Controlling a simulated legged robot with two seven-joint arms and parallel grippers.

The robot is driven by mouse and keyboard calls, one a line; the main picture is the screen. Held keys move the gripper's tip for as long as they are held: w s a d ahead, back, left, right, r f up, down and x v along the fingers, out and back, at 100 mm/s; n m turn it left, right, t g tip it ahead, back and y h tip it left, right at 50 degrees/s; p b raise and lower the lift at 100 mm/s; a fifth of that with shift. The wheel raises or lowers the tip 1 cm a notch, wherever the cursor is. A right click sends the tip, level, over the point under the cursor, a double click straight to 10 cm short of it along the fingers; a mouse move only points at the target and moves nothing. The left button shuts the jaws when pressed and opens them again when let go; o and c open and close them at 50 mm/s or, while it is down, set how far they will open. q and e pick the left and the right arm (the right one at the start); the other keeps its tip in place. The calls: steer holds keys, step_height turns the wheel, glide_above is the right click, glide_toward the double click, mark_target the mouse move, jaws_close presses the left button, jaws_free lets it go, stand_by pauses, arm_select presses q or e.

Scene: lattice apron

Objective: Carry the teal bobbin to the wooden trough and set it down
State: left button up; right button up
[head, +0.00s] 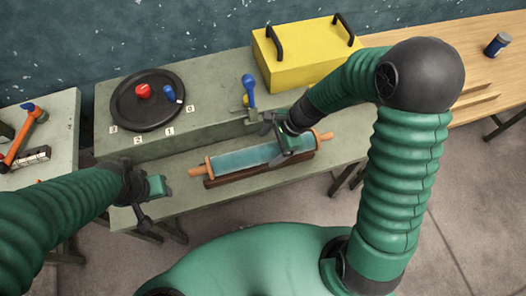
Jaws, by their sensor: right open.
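The teal bobbin (238,157) is a long translucent blue-green roller with orange wooden ends. It lies on a dark brown wooden cradle (225,180) near the front edge of the grey-green bench. My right gripper (284,140) is open at the right part of the bobbin and hides some of it; I cannot tell whether it touches. My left gripper (150,195) is at the bench's front left, apart from the bobbin, and its jaw state is unclear. On the wooden table at right, pale wooden rails (476,103) look like a trough, partly hidden by my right arm.
A raised grey ledge (200,137) behind the bobbin carries a black round plate (148,100), a blue-handled lever (249,92) and a yellow box (300,52) with black handles. A dark blue can (497,45) stands on the wooden table (450,50). A side table (60,125) is at left.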

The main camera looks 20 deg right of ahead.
mark_target(265, 150)
step_height(265, 150, down, 3)
steer(key=shift+w+a+r, duration=0.1)
steer(key=shift+w, duration=0.05)
steer(key=shift+w+a+f+b, duration=0.15)
steer(key=shift+a+f, duration=0.1)
steer(key=shift+a, duration=0.4)
steer(key=shift+s+a+f+b, duration=0.1)
steer(key=shift+a+f+b, duration=0.1)
steer(key=shift+a, duration=0.6)
steer(key=shift+d, duration=0.85)
steer(key=c, duration=0.9)
steer(key=shift+c, duration=1.2)
steer(key=shift+a, duration=0.35)
steer(key=c, duration=0.5)
jaws_close()
arm_select(q)
steer(key=shift+d+f, duration=0.2)
steer(key=shift+f, duration=0.15)
